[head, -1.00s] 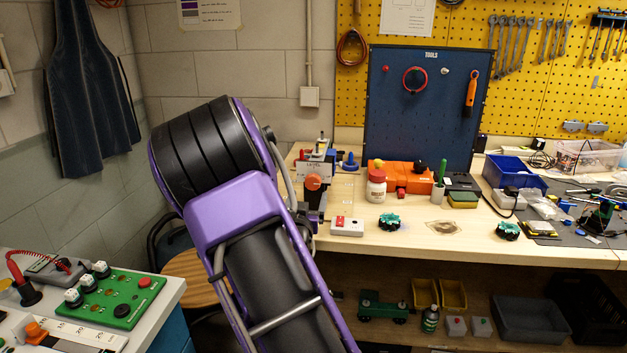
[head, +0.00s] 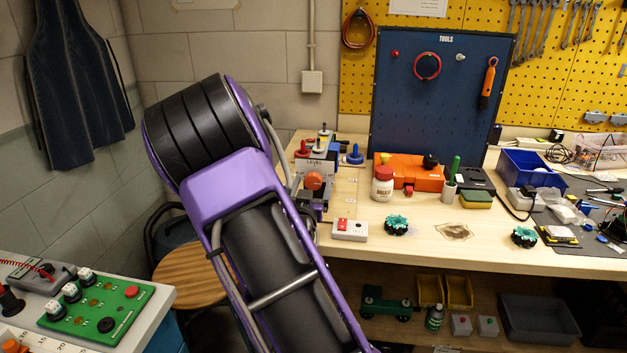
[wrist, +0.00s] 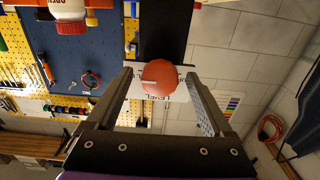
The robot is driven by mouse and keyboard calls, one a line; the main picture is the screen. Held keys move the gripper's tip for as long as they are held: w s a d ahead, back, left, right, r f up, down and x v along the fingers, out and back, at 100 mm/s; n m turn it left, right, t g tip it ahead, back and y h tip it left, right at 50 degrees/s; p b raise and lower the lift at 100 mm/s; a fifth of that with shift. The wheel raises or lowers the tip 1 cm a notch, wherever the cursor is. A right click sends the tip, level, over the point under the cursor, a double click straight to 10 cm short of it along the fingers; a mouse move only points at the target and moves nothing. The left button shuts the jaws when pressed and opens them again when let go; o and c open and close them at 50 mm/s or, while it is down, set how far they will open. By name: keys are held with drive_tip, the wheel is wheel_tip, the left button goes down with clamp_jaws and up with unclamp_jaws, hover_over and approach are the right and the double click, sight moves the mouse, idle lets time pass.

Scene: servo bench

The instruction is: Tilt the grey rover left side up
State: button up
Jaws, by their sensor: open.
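No grey rover can be made out clearly in either view. A stand with a white plate marked LEVEL (head: 314,164) and a round orange-red knob (head: 314,181) is at the left end of the bench, partly behind my arm. The knob also shows in the wrist view (wrist: 160,79), with the LEVEL plate behind it, upside down. My gripper (wrist: 160,84) is open, its two fingers on either side of the knob in the picture. The gap to the knob cannot be judged, and no contact shows.
A red-capped jar (head: 383,184), a white box with a red switch (head: 350,230) and two teal wheel-like parts (head: 397,224) (head: 524,237) lie right of the stand. An orange case (head: 416,174) is behind. A stool (head: 190,277) and a side bench with a green board (head: 98,313) are left.

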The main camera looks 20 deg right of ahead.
drive_tip(key=shift+w+d, duration=0.1)
idle(0.3)
clamp_jaws()
idle(0.4)
